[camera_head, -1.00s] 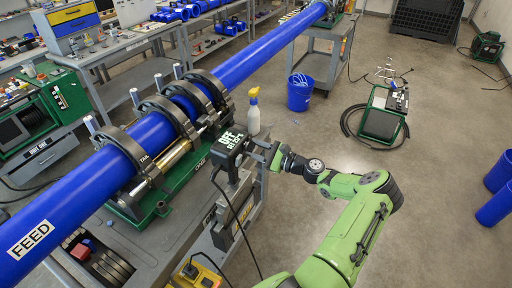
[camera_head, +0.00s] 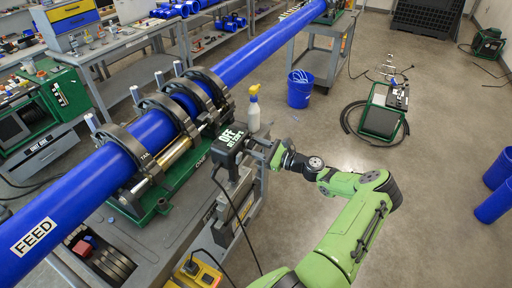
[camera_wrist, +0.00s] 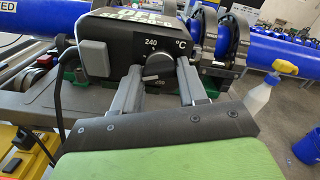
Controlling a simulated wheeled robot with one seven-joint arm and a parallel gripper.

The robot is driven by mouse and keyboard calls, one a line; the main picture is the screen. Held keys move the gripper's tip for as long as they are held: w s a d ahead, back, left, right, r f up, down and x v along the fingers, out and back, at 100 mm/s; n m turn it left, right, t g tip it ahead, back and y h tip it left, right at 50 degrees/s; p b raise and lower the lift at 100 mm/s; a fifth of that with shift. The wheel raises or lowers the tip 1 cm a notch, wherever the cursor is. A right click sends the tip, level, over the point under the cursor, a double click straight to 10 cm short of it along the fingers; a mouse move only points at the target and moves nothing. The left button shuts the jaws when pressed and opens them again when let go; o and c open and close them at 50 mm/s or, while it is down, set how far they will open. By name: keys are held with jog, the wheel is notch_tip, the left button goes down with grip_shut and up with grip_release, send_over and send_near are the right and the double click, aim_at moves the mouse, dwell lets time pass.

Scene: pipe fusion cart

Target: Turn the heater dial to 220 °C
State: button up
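My gripper (camera_head: 265,150) also shows at the box's right side in the head view.
A black cable hangs from the box past a yellow control box (camera_head: 198,274). A long blue pipe (camera_head: 80,200) lies in the clamps to the left.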

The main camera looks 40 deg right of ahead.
jog(key=o, duration=0.3)
jog(key=shift+o, duration=0.2)
jog(key=b+v, duration=0.3)
jog(key=v, duration=1.2)
jog(key=shift+s, duration=0.4)
jog(key=shift+w+d+r, duration=0.1)
